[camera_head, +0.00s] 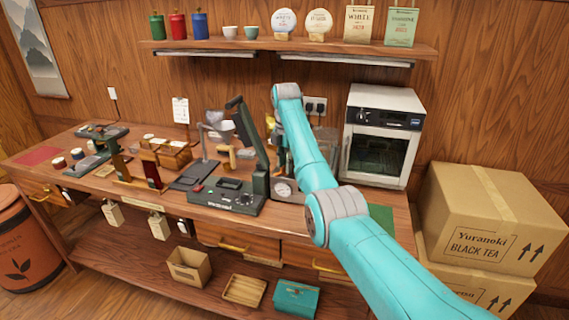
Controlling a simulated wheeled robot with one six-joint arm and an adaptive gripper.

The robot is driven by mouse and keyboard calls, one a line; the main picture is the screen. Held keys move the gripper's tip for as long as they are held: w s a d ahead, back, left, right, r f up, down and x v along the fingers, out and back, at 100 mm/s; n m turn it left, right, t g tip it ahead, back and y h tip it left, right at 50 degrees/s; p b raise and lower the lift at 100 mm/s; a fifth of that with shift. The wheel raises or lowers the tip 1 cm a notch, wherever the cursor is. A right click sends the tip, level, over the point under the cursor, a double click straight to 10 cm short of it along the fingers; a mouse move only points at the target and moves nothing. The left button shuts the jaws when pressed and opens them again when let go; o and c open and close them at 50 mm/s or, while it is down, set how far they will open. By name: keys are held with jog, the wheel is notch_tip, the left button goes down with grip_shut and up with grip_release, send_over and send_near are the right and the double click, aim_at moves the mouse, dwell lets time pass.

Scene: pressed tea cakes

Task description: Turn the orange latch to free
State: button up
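I cannot make out an orange latch for certain in this view. A small orange-tan piece (228,155) stands upright near the middle of the bench, just left of a dark upright lid; it is too small to tell if it is a latch. A dark press-like machine (234,196) with its tall lid raised stands at the bench's front edge. My teal arm reaches in from the lower right and bends down behind the machine's right side. My gripper is hidden behind the arm and the dark equipment there, so its fingers do not show.
A white oven (383,136) stands right of my arm, with cardboard boxes (490,220) further right. A shelf (290,46) with tins, cups and packages runs above the bench (225,213). A round gauge or scale (284,190) sits close beside my arm. The bench's left half holds several small stands.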

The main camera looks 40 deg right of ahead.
grip_shut()
jog(key=shift+m, duration=0.3)
jog(key=m, duration=0.9)
jog(key=shift+m, duration=0.3)
dwell(0.4)
jog(key=shift+o, duration=1.2)
grip_release()
